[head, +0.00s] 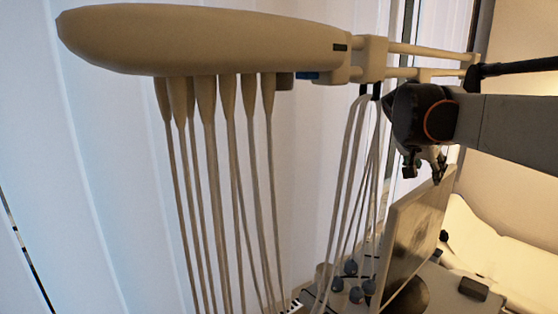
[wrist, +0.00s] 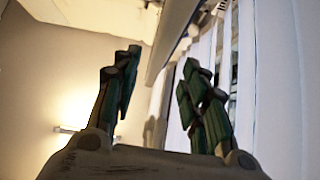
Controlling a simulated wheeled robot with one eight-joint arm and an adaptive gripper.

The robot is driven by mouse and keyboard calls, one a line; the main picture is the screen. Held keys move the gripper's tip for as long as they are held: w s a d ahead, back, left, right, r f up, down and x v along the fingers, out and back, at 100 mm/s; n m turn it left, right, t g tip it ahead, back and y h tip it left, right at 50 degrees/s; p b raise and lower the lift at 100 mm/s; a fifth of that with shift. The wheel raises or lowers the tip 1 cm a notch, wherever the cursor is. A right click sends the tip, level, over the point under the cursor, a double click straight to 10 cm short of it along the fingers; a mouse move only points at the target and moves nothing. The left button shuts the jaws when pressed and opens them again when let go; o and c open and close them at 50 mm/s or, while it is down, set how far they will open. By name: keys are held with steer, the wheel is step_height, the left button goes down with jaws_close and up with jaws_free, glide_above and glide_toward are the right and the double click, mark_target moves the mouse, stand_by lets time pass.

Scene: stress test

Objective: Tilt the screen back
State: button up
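The screen (head: 412,235) is a thin flat panel with a pale frame and a grey, reflective face, at the lower right of the head view. It looks strongly slanted in that picture. My gripper (head: 427,168) is by the screen's upper end; I cannot tell whether it touches it. In the wrist view my gripper's two dark green fingers (wrist: 158,85) stand wide apart with nothing held between them. A long pale edge (wrist: 170,40) lies beyond the gap; I cannot tell if it is the screen.
A large beige equipment arm (head: 200,42) with several hanging hoses (head: 208,150) fills the upper left. More looped cables (head: 355,150) hang left of my gripper. A white padded surface (head: 490,245) and a small dark box (head: 473,288) lie at the lower right. White blinds (head: 110,180) stand behind.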

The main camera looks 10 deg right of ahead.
mark_target(430, 181)
steer(key=x, duration=0.6)
steer(key=shift+w+d+f+p, duration=0.1)
steer(key=shift+d+f+p, duration=0.1)
steer(key=shift+p, duration=0.1)
steer(key=shift+a, duration=0.1)
jaws_close()
